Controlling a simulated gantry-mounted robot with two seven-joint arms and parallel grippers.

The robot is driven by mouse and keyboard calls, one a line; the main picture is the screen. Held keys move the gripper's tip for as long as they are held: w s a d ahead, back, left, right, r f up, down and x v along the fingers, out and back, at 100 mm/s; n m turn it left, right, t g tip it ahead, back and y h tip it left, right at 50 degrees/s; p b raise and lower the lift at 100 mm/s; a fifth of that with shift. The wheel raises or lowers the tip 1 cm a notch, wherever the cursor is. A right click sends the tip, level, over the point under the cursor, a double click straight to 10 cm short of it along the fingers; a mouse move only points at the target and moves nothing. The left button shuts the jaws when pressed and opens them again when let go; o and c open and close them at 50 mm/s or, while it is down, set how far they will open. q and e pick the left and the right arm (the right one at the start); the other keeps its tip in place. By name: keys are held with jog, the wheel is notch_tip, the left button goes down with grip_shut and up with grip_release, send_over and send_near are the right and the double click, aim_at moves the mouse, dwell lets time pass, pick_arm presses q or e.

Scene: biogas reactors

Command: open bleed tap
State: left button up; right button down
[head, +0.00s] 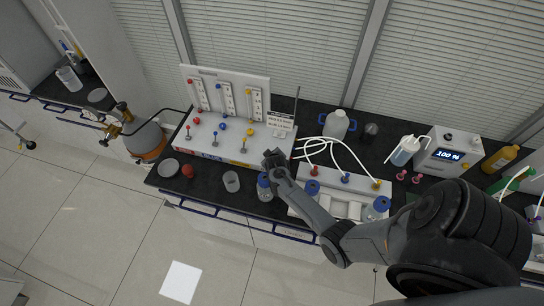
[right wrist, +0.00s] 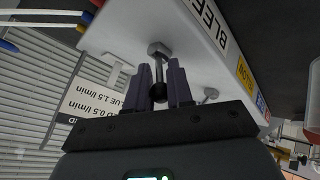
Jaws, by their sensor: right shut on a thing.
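In the right wrist view, the bleed tap (right wrist: 158,56) is a metal fitting with a thin stem and a dark round knob, on a white panel (right wrist: 125,38) lettered "BLEE…". My right gripper (right wrist: 160,88) has its two dark fingers on either side of the stem and is shut on the tap. In the head view the right gripper (head: 271,158) is at the right end of the white gas panel (head: 268,148), and it hides the bleed tap there. My left gripper is not in view.
The panel carries flow gauges (head: 227,98) and several coloured knobs, with a small sign (head: 280,123) beside them. White tubing (head: 327,146) and a bottle rack (head: 350,180) are to the right.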

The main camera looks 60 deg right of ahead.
jog(key=c, duration=1.1)
grip_release()
jog(key=shift+r, duration=0.1)
jog(key=shift+r, duration=0.25)
notch_tip(320, 180, up, 4)
jog(key=shift+s+f, duration=0.15)
jog(key=shift+f, duration=0.05)
jog(key=s+d+r, duration=0.2)
jog(key=s+r, duration=0.4)
jog(key=s, duration=0.5)
jog(key=shift+d+r+b, duration=0.15)
jog(key=shift+r+b, duration=0.15)
jog(key=shift+b, duration=0.15)
jog(key=shift+s, duration=0.1)
